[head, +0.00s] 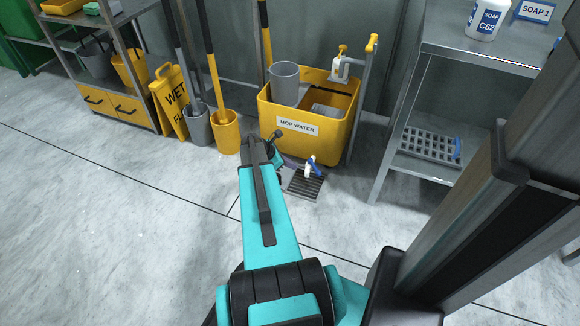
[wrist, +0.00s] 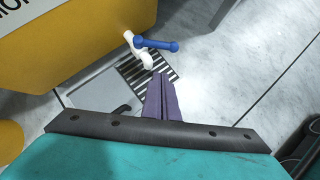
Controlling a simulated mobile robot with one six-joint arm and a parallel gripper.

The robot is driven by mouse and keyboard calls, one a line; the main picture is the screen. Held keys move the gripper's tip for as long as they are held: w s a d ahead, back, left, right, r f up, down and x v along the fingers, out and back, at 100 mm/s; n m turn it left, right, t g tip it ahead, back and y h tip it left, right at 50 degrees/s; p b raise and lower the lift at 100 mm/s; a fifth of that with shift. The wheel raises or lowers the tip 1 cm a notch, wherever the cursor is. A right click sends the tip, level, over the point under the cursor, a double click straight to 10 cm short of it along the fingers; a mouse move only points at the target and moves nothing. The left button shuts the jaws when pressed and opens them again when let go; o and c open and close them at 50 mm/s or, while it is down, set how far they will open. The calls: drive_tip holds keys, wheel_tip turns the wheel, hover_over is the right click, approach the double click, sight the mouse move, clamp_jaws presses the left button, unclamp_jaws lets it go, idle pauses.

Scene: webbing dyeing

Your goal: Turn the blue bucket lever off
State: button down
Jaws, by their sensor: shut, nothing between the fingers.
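The yellow mop-water bucket (head: 325,142) stands on the floor by the wall. A white tap (head: 308,169) with a blue lever (head: 316,169) sits low on its front, above a floor drain grate. In the wrist view the blue lever (wrist: 157,43) sticks out to the right of the white spout (wrist: 147,61), roughly level in the picture. My gripper (wrist: 159,77) is shut and empty, its purple fingers just below the spout and lever in that view, seemingly apart from the lever. In the head view my arm partly hides the gripper.
The dark drain grate (head: 305,185) lies under the tap. A yellow pot (head: 226,135) with a mop handle and a wet-floor sign (head: 171,100) stand to the left. A metal shelf (head: 425,170) stands to the right. The floor in front is clear.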

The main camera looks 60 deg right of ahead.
sight(314, 167)
drive_tip(key=s+d+r+b+x, duration=0.1)
drive_tip(key=b+x, duration=0.3)
drive_tip(key=x, duration=0.6)
drive_tip(key=shift+s+d, duration=0.25)
drive_tip(key=shift+d, duration=0.15)
drive_tip(key=shift+r, duration=0.1)
